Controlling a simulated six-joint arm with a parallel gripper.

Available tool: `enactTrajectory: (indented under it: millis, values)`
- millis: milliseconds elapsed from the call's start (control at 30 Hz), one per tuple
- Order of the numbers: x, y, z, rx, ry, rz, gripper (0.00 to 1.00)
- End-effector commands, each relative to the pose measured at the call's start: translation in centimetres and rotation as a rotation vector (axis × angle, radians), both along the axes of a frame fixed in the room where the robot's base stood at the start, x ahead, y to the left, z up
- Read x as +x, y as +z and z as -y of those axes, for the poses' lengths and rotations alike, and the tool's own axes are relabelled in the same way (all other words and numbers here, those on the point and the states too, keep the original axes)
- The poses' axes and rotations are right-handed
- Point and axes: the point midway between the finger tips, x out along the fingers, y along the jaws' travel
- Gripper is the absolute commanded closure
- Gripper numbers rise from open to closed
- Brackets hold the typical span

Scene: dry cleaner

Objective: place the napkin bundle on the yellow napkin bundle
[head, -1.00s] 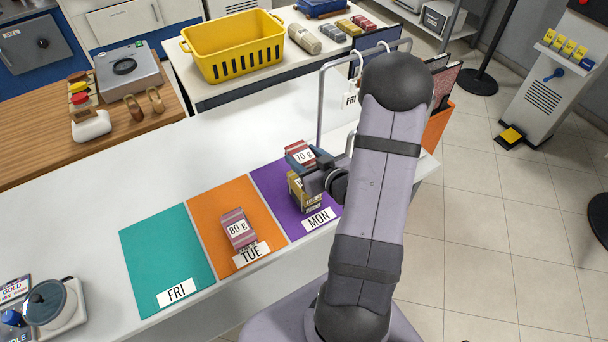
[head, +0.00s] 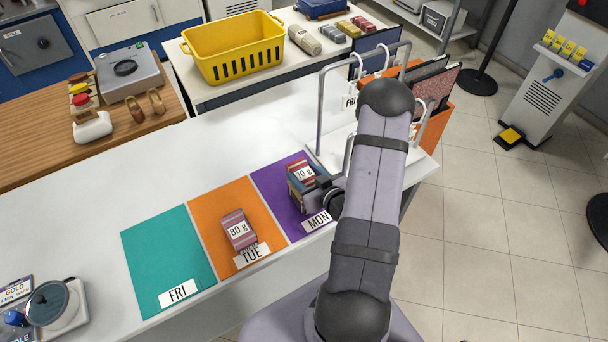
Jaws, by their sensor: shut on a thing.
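A red-striped napkin bundle (head: 303,171) with a "70 g" tag is at my gripper (head: 318,190), over the purple MON mat (head: 268,182). A blue part shows directly under the red; I cannot tell whether it is a separate bundle. My gripper is shut on the bundle from the right, its fingertips partly hidden. The yellow napkin bundle is almost wholly hidden beneath; only a yellowish edge seems to show at the left. I cannot tell whether the held bundle touches it.
Another striped bundle (head: 238,231), tagged "80 g", lies on the orange TUE mat (head: 217,208). The teal FRI mat (head: 165,250) is empty. A metal rack (head: 321,105) with hangers stands behind my gripper. A yellow basket (head: 235,48) stands on the back table.

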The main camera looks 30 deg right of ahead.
Motion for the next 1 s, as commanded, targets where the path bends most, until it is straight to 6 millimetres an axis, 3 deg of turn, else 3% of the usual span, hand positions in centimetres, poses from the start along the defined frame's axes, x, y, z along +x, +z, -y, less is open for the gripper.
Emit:
enactTrajectory:
  millis: [600, 633, 700, 1000]
  values:
    - [0.0, -1.5, 0.0, 0.0, 0.0, 0.0, 0.75]
    - [0.0, -1.5, 0.0, 0.0, 0.0, 0.0, 0.5]
    - [0.0, -1.4, 0.0, 0.0, 0.0, 0.0, 0.33]
    - [0.0, -1.3, 0.0, 0.0, 0.0, 0.0, 0.33]
